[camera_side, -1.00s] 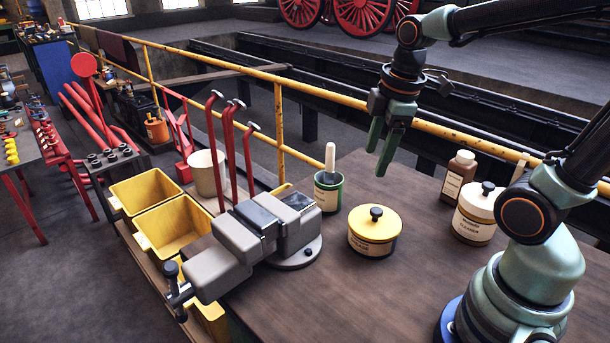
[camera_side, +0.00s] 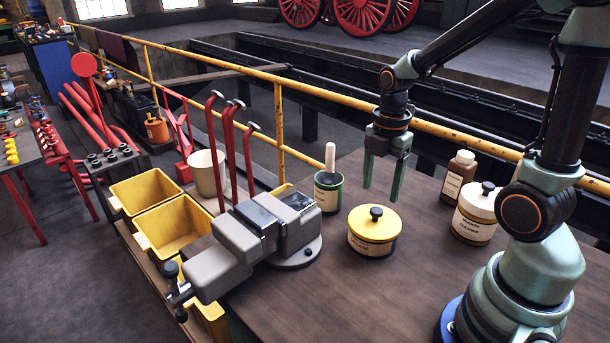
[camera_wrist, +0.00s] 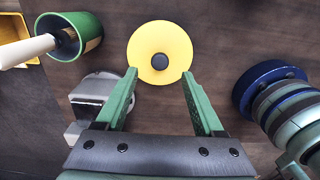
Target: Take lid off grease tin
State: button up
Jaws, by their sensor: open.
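The grease tin (camera_side: 371,243) stands upright on the brown bench top, a round tin with a cream side and label. Its yellow lid (camera_side: 376,222) is on it, with a black knob (camera_side: 376,212) in the middle. In the wrist view the lid (camera_wrist: 160,38) and its knob (camera_wrist: 160,61) lie just beyond the fingertips, roughly centred between them. My gripper (camera_side: 382,192) points down, open and empty, above the bench and above the tin's level. It also shows in the wrist view (camera_wrist: 160,76). Nothing touches the lid.
A green tin with a pale-handled tool (camera_side: 328,190) stands left of the grease tin. A grey vise (camera_side: 265,235) is further left. A white cleaner tin (camera_side: 474,220) and a brown bottle (camera_side: 458,178) stand right. The bench front is clear.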

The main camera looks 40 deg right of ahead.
aim_at(377, 210)
jog(key=shift+f, duration=2.8)
grip_shut()
